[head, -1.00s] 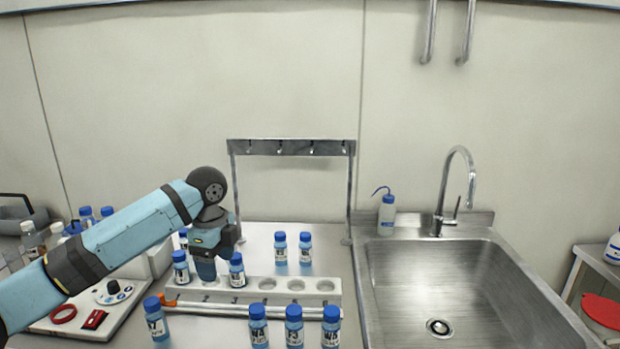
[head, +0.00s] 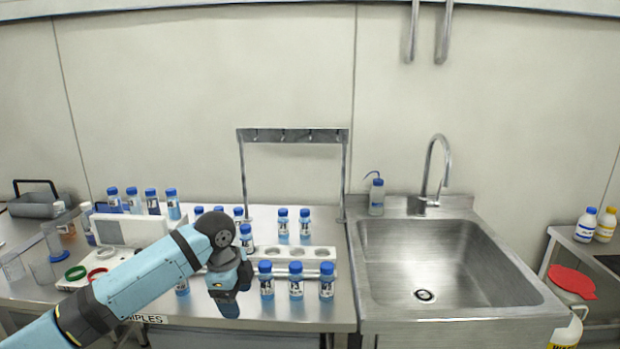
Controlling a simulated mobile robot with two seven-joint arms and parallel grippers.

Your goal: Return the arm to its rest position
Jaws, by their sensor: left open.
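My left arm comes in from the lower left. Its left gripper (head: 229,300) points down in front of the bench's front edge, with no object seen in it. The fingers are small and partly turned away. Behind it, a white rack (head: 325,254) with round holes stands on the bench. A blue-capped bottle (head: 246,236) stands at the rack, partly behind my wrist. The left part of the rack is hidden by my arm. My right gripper is not in the picture.
Several blue-capped bottles (head: 296,281) stand in front of the rack, right of my gripper. A metal hook frame (head: 292,135) rises behind it. A steel sink (head: 440,262) is at the right. A white device (head: 133,232) and more bottles stand left.

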